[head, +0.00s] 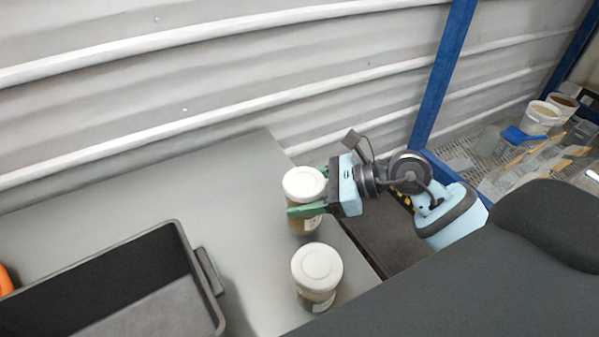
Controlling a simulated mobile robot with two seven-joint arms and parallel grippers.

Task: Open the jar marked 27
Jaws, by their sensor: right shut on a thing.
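Two jars with white lids stand on the grey table (150,195). My right gripper (307,195) is at the far jar (304,183), its green fingers around the body just below the lid, shut on it. The near jar (317,268) stands upright in front of it, apart from the gripper, with its lid on. Both jars have brownish contents and pale labels. The numbers on the labels are too small to read, so I cannot tell which is 27. The far jar's lid is on. My left gripper is not in view.
A dark open bin (208,290) with a side handle stands at the left front of the table. An orange thing (4,281) shows at the left edge. A corrugated wall (220,75) rises behind. White tubs (540,117) stand far right. The table's middle is clear.

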